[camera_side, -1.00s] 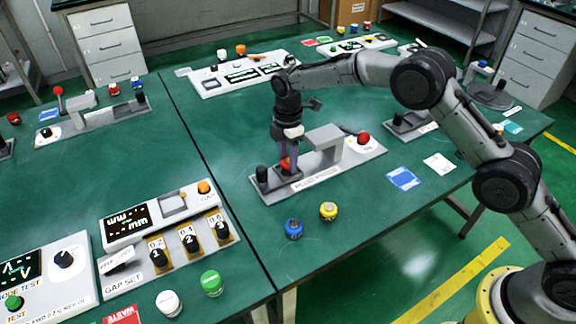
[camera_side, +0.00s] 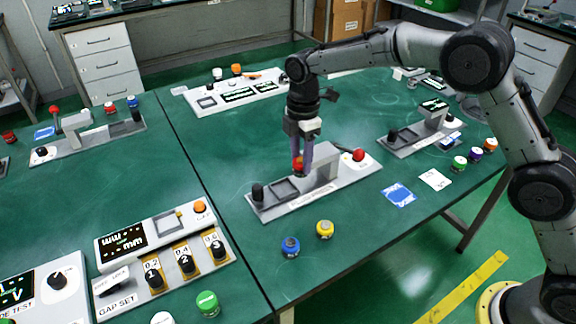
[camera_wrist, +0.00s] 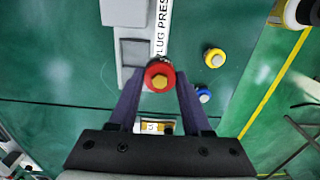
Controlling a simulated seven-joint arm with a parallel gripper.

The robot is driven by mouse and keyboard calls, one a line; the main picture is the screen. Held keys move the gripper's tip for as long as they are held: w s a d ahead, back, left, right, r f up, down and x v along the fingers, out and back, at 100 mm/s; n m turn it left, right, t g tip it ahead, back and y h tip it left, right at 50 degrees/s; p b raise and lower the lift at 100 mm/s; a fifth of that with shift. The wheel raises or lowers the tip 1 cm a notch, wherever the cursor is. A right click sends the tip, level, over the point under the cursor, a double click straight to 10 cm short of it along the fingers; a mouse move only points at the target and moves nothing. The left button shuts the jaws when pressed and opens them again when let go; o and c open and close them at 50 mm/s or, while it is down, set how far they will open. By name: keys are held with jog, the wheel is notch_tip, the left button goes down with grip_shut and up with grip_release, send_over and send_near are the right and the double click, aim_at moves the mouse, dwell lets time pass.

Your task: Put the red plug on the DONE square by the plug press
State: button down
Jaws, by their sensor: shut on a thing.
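My gripper (camera_side: 301,165) is shut on the red plug (camera_side: 299,163), with a finger on each side of it. The plug is held above the plug press (camera_side: 330,186), just left of its grey raised block. In the wrist view the red plug (camera_wrist: 159,75) sits between the fingertips, beside the press's label strip. The press's square recess (camera_side: 285,190) looks empty. A blue square (camera_side: 398,195) and a white square (camera_side: 435,180) lie on the table right of the press. Their lettering is too small to read, so I cannot tell which is DONE.
A blue plug (camera_side: 290,246) and a yellow plug (camera_side: 325,229) stand in front of the press. The press has a red-knobbed lever (camera_side: 358,155) at right and a black knob (camera_side: 258,192) at left. Another station (camera_side: 425,130) stands at back right. The table between press and squares is clear.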

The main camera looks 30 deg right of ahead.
jog(key=s+d+r, duration=0.2)
jog(key=s+r, duration=0.1)
jog(key=s, duration=0.5)
jog(key=shift+d+r, duration=0.15)
jog(key=shift+d, duration=0.05)
jog(key=s+d+f+m, duration=0.1)
jog(key=s+d+m, duration=0.8)
jog(key=s+d, duration=0.9)
jog(key=w+d+f, duration=0.1)
jog(key=w+f, duration=0.2)
jog(key=w, duration=0.1)
jog(key=w+d+f, duration=0.2)
jog(key=w+f, duration=0.1)
jog(key=w, duration=0.2)
jog(key=w+d+f, duration=0.1)
jog(key=w+f, duration=0.2)
jog(key=w, duration=0.1)
jog(key=shift+w+d, duration=0.2)
jog(key=shift+d, duration=0.2)
jog(key=shift+w+d+f, duration=0.1)
jog(key=shift+w+f, duration=0.4)
jog(key=shift+f, duration=1.65)
jog(key=shift+f, duration=0.1)
